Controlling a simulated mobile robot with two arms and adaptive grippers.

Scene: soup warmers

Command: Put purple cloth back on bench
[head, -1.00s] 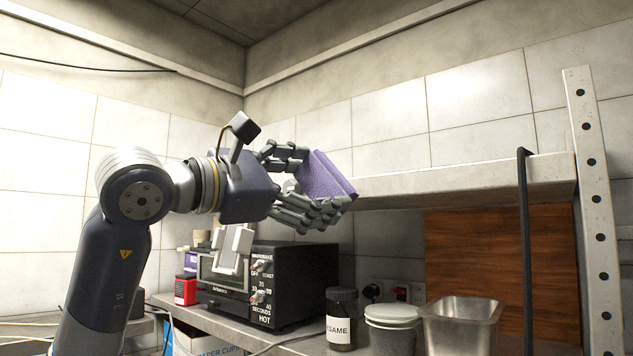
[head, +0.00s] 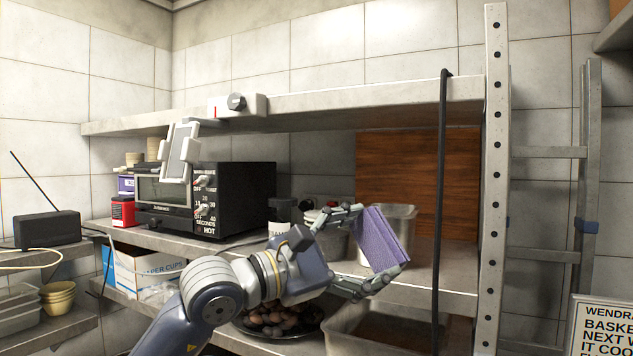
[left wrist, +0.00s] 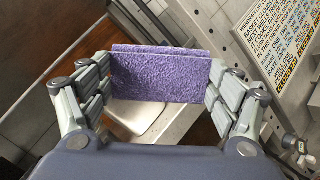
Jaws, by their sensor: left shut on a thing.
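The purple cloth (head: 381,240) is folded into a flat pad and held tilted in my left gripper (head: 369,246), in front of the middle shelf. In the left wrist view the cloth (left wrist: 160,75) spans between the two sets of fingers of the left gripper (left wrist: 160,88), which press on its left and right ends. The steel bench shelf (head: 455,290) lies behind the cloth, with a metal tin (head: 402,222) partly hidden by it. My right gripper is in no view.
A black toaster oven (head: 245,195), a dark-lidded jar (head: 281,213) and a grey-lidded tub stand on the middle shelf. A black upright rod (head: 440,200) and a perforated post (head: 493,180) stand right of the cloth.

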